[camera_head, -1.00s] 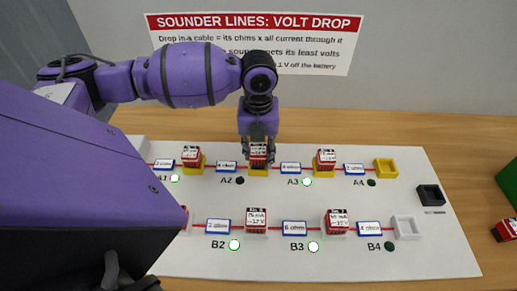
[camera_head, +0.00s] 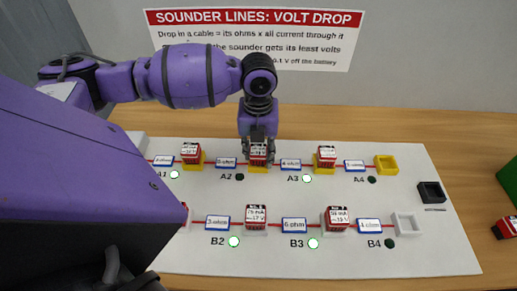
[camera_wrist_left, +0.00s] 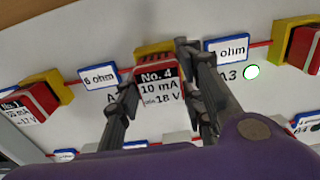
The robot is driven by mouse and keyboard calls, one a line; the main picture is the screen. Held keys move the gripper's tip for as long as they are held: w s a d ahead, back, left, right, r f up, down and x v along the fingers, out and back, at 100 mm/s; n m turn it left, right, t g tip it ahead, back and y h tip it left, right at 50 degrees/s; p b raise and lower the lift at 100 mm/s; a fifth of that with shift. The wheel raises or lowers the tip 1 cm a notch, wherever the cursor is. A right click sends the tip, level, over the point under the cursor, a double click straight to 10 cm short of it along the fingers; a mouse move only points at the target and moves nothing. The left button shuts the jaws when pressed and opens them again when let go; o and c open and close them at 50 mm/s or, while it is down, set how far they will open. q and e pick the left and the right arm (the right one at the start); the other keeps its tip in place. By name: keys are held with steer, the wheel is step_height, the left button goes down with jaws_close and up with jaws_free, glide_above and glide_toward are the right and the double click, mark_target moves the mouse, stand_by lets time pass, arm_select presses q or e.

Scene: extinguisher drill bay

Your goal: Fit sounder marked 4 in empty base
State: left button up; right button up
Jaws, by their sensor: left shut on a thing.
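My left gripper (camera_head: 258,138) is shut on the red sounder (camera_head: 258,152), at the yellow base (camera_head: 258,171) above the A2 label. In the left wrist view, the held sounder (camera_wrist_left: 158,92) reads No. 4, 10 mA and 18 V. The gripper's fingers (camera_wrist_left: 160,105) lie on either side of it. The yellow base (camera_wrist_left: 153,52) shows behind it; I cannot tell whether the sounder is fully seated. The A2 lamp (camera_head: 239,177) is dark. The yellow A4 base (camera_head: 386,165) and the white B4 base (camera_head: 406,227) are empty. My right gripper is out of view.
Other red sounders stand at A1 (camera_head: 191,152), A3 (camera_head: 326,156), B2 (camera_head: 256,217) and B3 (camera_head: 337,218), near lit lamps. A black holder (camera_head: 431,192) sits at the board's right. A red sounder (camera_head: 507,229) and green object (camera_head: 509,183) are at the right edge.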

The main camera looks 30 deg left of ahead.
arm_select(q)
steer(key=o, duration=1.3)
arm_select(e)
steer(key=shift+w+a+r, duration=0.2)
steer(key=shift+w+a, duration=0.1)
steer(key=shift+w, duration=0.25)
arm_select(q)
steer(key=o, duration=0.3)
steer(key=shift+o, duration=0.2)
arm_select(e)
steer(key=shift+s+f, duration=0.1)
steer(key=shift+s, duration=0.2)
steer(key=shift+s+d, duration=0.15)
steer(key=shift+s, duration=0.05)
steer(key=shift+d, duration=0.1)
